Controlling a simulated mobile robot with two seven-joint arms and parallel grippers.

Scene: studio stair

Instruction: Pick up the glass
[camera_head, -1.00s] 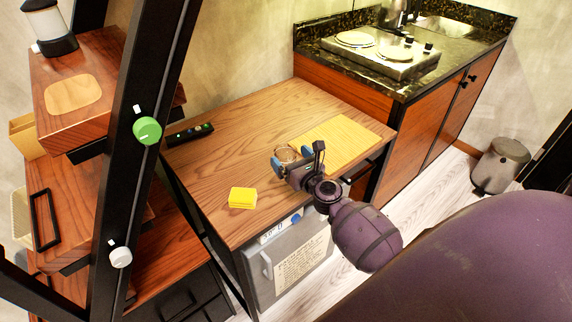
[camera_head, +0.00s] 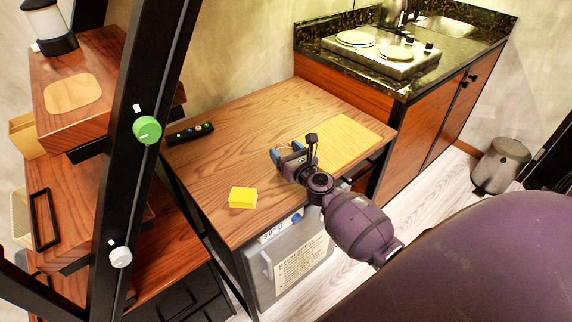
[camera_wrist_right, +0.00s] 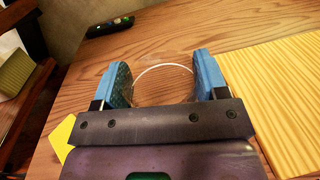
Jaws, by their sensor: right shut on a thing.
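The glass (camera_wrist_right: 164,84) is clear, and its round rim shows between the blue fingers in the right wrist view. My right gripper (camera_wrist_right: 165,80) is shut on it, with one finger on each side of the rim. In the head view my right gripper (camera_head: 290,156) is over the wooden table, and the glass is mostly hidden behind it. I cannot tell whether the glass touches the table. My left gripper is not in view.
A yellow striped mat (camera_head: 350,138) lies right of the gripper. A yellow sponge-like block (camera_head: 242,197) lies near the front edge, and a black remote (camera_head: 190,134) at the back left. A black shelf post (camera_head: 143,150) stands on the left. The back of the table is clear.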

